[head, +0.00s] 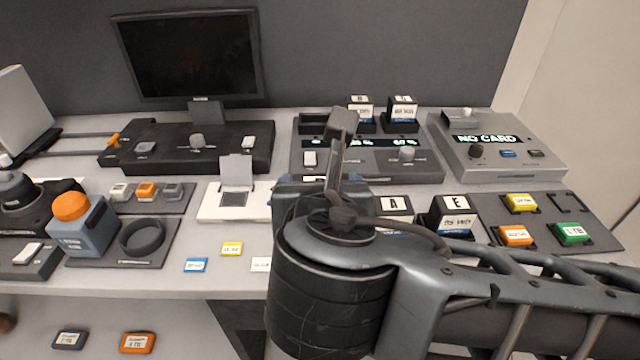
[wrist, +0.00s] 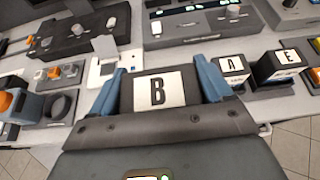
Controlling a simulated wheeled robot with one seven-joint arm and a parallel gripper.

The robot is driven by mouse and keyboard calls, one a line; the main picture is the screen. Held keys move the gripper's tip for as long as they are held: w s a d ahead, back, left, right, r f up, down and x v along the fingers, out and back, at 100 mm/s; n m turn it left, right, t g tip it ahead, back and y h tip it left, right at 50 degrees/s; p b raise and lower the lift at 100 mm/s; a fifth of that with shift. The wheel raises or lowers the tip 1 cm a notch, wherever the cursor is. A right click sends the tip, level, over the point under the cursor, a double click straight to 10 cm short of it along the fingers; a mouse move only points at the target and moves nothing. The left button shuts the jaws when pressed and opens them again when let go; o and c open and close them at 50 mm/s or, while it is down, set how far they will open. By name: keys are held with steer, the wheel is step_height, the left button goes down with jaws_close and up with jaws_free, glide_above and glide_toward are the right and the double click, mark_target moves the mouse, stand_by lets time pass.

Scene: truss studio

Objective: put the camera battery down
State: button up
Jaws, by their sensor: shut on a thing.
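In the wrist view my gripper (wrist: 159,68) has its two blue fingers shut on a dark camera battery with a white label marked B (wrist: 158,92). The battery lies between the fingers, over the desk's front part; I cannot tell whether it touches the desk. In the head view my arm covers the battery and most of the gripper. Batteries A (head: 394,207) and E (head: 453,216) stand on the desk to the right of my gripper.
A card reader showing NO CARD (head: 500,150) is at back right. A mat with coloured cards (head: 545,215) lies right. A white card holder (head: 237,190), small cards (head: 232,248) and a blue-orange device (head: 80,225) are left. A monitor (head: 188,55) stands behind.

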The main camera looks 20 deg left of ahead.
steer(key=w+d+f+m+h, duration=0.1)
steer(key=d+f+m+h, duration=0.2)
steer(key=d+f, duration=0.4)
steer(key=w+d+f+m+h, duration=0.2)
steer(key=d+f, duration=0.6)
steer(key=d, duration=0.9)
steer(key=w+d+f+m+h, duration=0.2)
steer(key=d+f, duration=0.6)
steer(key=d, duration=0.4)
steer(key=shift+w+d+m+t+h, duration=0.15)
steer(key=shift+d+m+t+h, duration=0.15)
steer(key=shift+m+h, duration=0.75)
